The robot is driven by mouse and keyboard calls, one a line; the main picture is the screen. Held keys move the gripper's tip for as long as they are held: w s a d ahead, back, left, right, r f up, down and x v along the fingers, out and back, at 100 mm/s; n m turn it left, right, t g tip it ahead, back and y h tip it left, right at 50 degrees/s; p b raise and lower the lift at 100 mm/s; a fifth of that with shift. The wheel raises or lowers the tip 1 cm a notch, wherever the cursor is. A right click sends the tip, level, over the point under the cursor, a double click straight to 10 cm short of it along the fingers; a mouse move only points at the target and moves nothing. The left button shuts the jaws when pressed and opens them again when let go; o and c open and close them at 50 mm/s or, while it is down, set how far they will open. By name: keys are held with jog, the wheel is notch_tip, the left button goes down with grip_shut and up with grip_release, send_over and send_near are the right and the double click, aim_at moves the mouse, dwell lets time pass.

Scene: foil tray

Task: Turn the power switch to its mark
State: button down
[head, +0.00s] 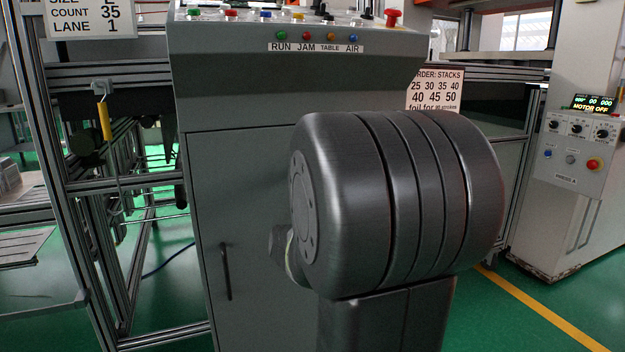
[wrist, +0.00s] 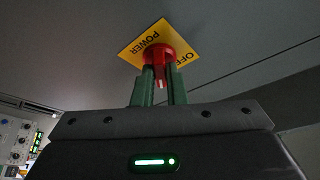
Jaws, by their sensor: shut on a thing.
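In the wrist view the power switch (wrist: 156,58) is a red knob with a pale line on it, on a yellow plate (wrist: 138,35) fixed to a grey panel. The plate reads POWER and, partly hidden, OFF. My gripper (wrist: 161,76) has its two green fingers on either side of the red knob, shut on it. The fingers and knob hide part of the plate, and I cannot make out the mark. In the head view neither the switch nor my gripper shows; my own arm blocks much of the middle.
A grey cabinet (head: 236,160) stands ahead, with RUN, JAM, TABLE and AIR lamps and a red mushroom button (head: 393,17) on top. A control box (head: 575,145) reading MOTOR OFF is at right. A metal frame (head: 75,190) stands at left. Green floor shows at lower right.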

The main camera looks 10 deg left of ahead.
jog(key=shift+m+h, duration=0.4)
jog(key=shift+m, duration=0.7)
jog(key=shift+a, duration=0.1)
jog(key=c, duration=1.5)
grip_release()
jog(key=shift+o, duration=0.2)
jog(key=shift+s, duration=0.15)
jog(key=p+v, duration=0.1)
jog(key=v, duration=1.2)
jog(key=shift+s, duration=0.3)
jog(key=shift+w, duration=0.1)
